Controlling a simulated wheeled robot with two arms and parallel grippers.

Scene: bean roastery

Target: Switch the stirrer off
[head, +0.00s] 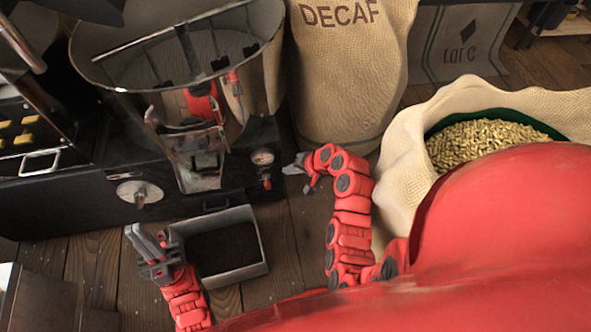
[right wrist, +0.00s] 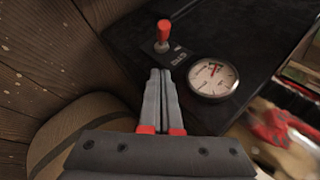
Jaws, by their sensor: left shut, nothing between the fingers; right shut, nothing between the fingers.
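The roaster's dark front panel carries a small switch with a red tip (head: 266,181) on a metal base, just below a round white gauge (head: 263,157). The switch (right wrist: 164,32) and the gauge (right wrist: 213,77) also show in the right wrist view. My right gripper (head: 296,168) is just right of the switch, apart from it; its shut, empty fingers (right wrist: 161,76) point toward the switch in the wrist view. The stirrer's metal bars (head: 188,48) cross the round drum (head: 125,75) above. My left gripper (head: 140,236) is shut and empty, low at the left.
A grey bin with dark contents (head: 262,262) stands on the wooden floor between my arms. A DECAF sack (head: 340,75) stands behind my right arm, and an open sack of pale green beans (head: 405,165) is at the right. A metal knob (head: 139,193) is on the panel at left.

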